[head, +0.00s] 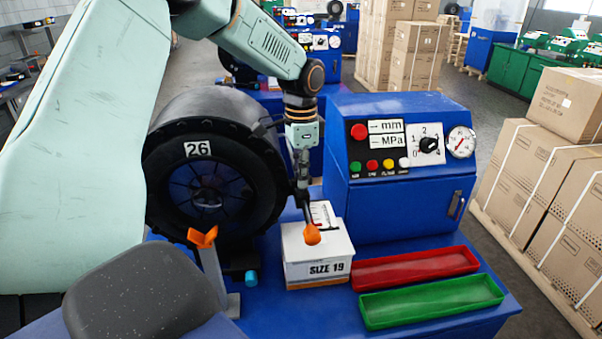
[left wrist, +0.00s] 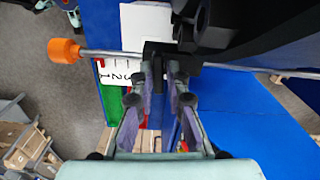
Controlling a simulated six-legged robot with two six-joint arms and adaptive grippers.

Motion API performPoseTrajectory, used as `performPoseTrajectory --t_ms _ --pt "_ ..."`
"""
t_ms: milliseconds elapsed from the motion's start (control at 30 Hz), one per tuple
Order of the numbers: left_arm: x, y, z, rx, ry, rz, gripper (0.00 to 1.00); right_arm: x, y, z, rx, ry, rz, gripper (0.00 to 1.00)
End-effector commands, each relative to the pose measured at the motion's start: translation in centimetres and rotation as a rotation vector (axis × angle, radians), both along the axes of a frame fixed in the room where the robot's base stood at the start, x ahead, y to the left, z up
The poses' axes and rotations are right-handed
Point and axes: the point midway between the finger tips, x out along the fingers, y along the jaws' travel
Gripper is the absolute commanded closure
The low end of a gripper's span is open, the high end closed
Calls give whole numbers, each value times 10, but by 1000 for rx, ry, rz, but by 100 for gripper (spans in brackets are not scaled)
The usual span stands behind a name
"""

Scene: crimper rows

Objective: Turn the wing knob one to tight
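My left gripper (head: 301,197) points down at the black clamp on a steel rod, above the white SIZE 19 box. In the left wrist view its fingers (left wrist: 166,72) are close together at a small black part, which I take to be the wing knob (left wrist: 158,56). They appear shut on it; the tips and knob partly hide each other. The steel rod (left wrist: 108,53) runs across behind the fingertips and ends in an orange cap (left wrist: 63,51), which also shows in the head view (head: 312,235). My right gripper is not in view.
The white box (head: 316,268), red tray (head: 415,268) and green tray (head: 430,302) sit on the blue bench. A blue console (head: 400,165) stands behind. A black wheel-like drum (head: 160,180) marked 26 and an orange-topped post (head: 203,238) are to the left.

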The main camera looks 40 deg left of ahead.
Motion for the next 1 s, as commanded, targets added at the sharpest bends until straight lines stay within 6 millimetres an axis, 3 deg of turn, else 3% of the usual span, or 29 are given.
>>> performPoseTrajectory --t_ms 100,967,1000 --pt "1 1 0 3 -2 -1 100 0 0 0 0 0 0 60" --pt "2 1 2 4 -8 -132 100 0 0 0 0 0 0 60" --pt "2 1 2 4 -8 -132 87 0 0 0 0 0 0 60"
